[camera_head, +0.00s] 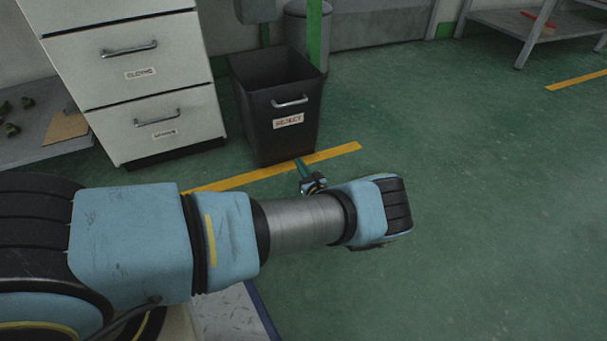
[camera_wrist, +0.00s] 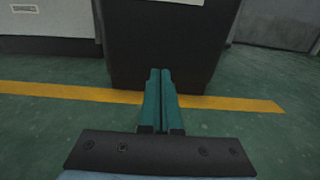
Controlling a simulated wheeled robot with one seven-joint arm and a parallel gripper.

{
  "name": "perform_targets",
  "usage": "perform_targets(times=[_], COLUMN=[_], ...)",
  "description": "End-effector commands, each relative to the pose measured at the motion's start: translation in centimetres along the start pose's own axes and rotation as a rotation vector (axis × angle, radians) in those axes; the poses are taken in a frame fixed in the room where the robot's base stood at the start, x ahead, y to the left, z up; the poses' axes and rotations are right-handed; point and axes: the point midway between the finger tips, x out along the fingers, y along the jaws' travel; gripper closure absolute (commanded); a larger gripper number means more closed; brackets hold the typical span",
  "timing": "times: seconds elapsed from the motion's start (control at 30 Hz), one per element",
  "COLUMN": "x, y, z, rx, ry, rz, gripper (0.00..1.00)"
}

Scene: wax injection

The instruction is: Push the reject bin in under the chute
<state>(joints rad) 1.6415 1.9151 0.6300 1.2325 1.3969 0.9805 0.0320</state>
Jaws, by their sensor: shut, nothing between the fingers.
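The reject bin (camera_head: 279,115) is a dark, open-topped bin with a metal handle and a label reading REJECT. It stands upright on the green floor beside the white drawer cabinet, its front bottom edge close to the yellow floor line. In the wrist view the bin's dark front (camera_wrist: 165,45) fills the upper middle. My gripper (camera_head: 300,166) is shut and empty, low in front of the bin. Its teal fingers (camera_wrist: 160,75) point at the bin's lower front; I cannot tell whether they touch it. The chute may be the grey part (camera_head: 256,10) above the bin, cut off by the picture's top.
The white drawer cabinet (camera_head: 140,75) stands close on the bin's left. A green post (camera_head: 313,35) and a grey round bin (camera_head: 295,25) are behind it. The yellow line (camera_head: 335,152) crosses the floor in front. The floor to the right is clear up to a grey shelf (camera_head: 500,22).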

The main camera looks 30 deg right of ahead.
Motion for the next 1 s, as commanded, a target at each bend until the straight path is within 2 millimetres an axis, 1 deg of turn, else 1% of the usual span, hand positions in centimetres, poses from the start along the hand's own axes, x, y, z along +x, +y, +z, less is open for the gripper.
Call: perform_targets(times=[0.03,0.2,0.3,0.4,0.5,0.6,1.0], x=[1.2,4.6,6.2,7.4,8.1,8.5,8.7], y=[0.1,0.1,0.1,0.0,0.1,0.0,0.1], z=[-0.5,-0.5,-0.5,-0.3,-0.2,-0.1,0.0], rx=[-0.003,-0.002,-0.003,-0.003,-0.003,-0.001,-0.001], ry=[0.001,0.001,0.0,0.001,0.002,0.002,0.001], rz=[0.003,0.004,0.004,0.002,0.003,0.002,0.002], gripper=[1.0,1.0,1.0,1.0,1.0,1.0,1.0])
